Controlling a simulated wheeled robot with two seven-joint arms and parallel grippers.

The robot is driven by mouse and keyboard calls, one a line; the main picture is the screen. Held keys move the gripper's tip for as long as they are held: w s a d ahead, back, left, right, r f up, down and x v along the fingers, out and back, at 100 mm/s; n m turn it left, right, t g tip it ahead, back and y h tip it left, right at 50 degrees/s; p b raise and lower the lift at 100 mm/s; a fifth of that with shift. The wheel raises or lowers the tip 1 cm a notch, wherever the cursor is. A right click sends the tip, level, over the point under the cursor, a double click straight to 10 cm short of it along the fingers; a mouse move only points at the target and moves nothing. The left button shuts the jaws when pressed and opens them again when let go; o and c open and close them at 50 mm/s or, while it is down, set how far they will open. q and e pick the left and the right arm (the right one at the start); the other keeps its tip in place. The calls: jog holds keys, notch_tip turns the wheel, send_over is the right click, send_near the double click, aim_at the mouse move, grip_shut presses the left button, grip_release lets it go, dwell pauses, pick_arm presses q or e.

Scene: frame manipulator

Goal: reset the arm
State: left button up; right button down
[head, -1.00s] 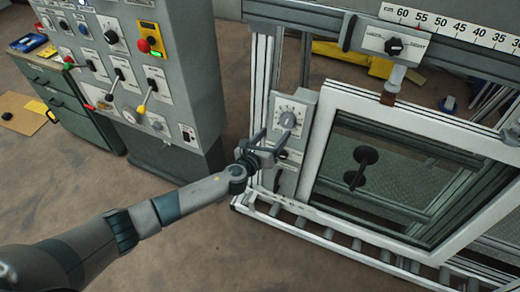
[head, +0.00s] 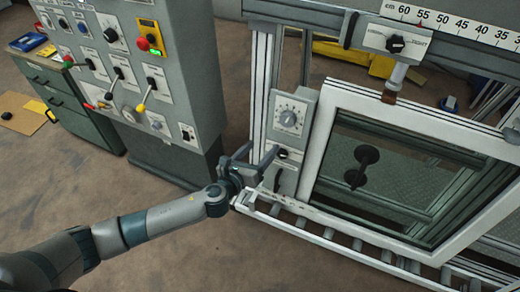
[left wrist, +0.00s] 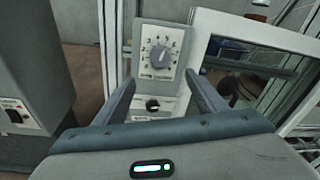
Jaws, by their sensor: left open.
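My left gripper (head: 256,158) is open and empty in the head view, in front of the lower part of a grey control box on the frame machine. In the left wrist view the two fingers of the left gripper (left wrist: 165,92) stand apart. The control box (left wrist: 158,75) with its numbered dial (left wrist: 158,56) shows between and beyond them. A small dark knob (left wrist: 153,104) sits below the dial. The dial also shows in the head view (head: 288,118). I cannot tell any contact between the fingers and the box. My right gripper is not in view.
A white window frame (head: 325,150) stands in the machine, right of the box, above a roller rail (head: 330,238). A clamp unit with a knob (head: 395,43) sits under a ruler (head: 450,22). A grey control cabinet (head: 185,70) stands left. The floor (head: 180,245) in front is clear.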

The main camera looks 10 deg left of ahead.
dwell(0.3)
pick_arm(q)
jog(key=s+a+f+n+g+y+b, duration=0.2)
jog(key=s+a+f+n, duration=0.3)
jog(key=f, duration=0.8)
jog(key=s+a+f+n+g+y+b, duration=0.2)
jog(key=s+a+f+n, duration=0.35)
jog(key=f, duration=0.75)
jog(key=s+a+f+n+g+y+b, duration=0.1)
jog(key=s+a+f+n+g, duration=0.2)
jog(key=f+n, duration=0.7)
jog(key=s+a+f+n+g+y+b, duration=0.1)
jog(key=s+a+f+n+g, duration=0.15)
jog(key=s+f, duration=0.75)
jog(key=s+a+f+n+g+b, duration=0.1)
jog(key=s+a+f+n+b, duration=0.15)
jog(key=s+f, duration=0.7)
jog(key=s+f+n+g, duration=0.1)
jog(key=s+f+n, duration=0.2)
jog(key=s, duration=0.9)
jog(key=s+f+n+g+b, duration=0.1)
jog(key=s+f+n, duration=0.3)
jog(key=s, duration=0.9)
jog(key=shift+f+n+g, duration=0.15)
jog(key=shift+n+g, duration=0.5)
jog(key=shift+n, duration=0.4)
jog(key=shift+d, duration=0.15)
jog(key=shift+s, duration=0.1)
